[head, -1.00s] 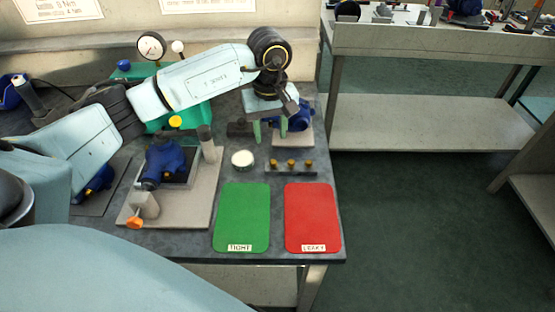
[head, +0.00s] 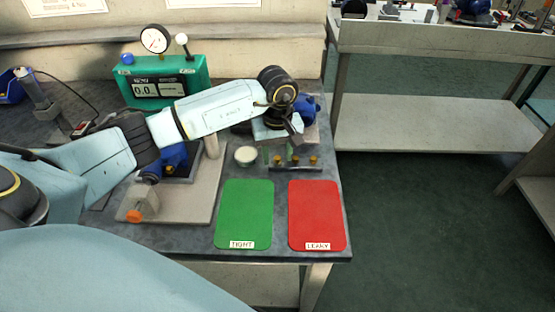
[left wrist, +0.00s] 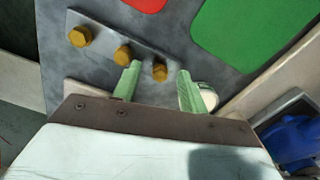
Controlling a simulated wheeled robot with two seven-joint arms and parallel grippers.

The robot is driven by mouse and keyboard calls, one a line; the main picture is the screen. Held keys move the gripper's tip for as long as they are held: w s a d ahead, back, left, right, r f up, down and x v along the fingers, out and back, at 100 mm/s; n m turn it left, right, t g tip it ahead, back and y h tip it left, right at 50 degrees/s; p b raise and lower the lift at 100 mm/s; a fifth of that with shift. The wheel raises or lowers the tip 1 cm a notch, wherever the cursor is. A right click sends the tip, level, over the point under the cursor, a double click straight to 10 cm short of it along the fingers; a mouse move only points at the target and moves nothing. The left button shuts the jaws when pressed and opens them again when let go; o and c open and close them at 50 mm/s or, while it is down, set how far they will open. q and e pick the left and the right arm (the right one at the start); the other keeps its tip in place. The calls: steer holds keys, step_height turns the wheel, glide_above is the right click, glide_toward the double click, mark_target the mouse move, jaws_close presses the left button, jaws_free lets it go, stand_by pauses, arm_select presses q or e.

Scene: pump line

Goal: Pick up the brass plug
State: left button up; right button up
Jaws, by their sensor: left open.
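Three brass plugs stand in a row on a dark rack (left wrist: 101,44). In the left wrist view they are the left plug (left wrist: 80,37), the middle plug (left wrist: 123,55) and the right plug (left wrist: 160,72). My left gripper (left wrist: 160,76) is open, with its pale green fingers on either side of the right plug in that view. I cannot tell whether they touch it. In the head view this is the rack's left end, where the fingers are partly hidden behind my wrist; the right-hand plug (head: 313,161) shows clear. My right gripper is not in view.
A white round cap (head: 246,155) lies left of the rack. The green mat (head: 244,215) and red mat (head: 316,215) lie in front of it. A blue pump part (head: 308,108) is behind my wrist. A green gauge box (head: 190,75) stands at the back.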

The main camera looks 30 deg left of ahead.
mark_target(277, 157)
arm_select(q)
steer(key=shift+c, duration=0.4)
jaws_close()
steer(key=shift+r, duration=0.1)
step_height(277, 157, up, 10)
steer(key=p, duration=0.2)
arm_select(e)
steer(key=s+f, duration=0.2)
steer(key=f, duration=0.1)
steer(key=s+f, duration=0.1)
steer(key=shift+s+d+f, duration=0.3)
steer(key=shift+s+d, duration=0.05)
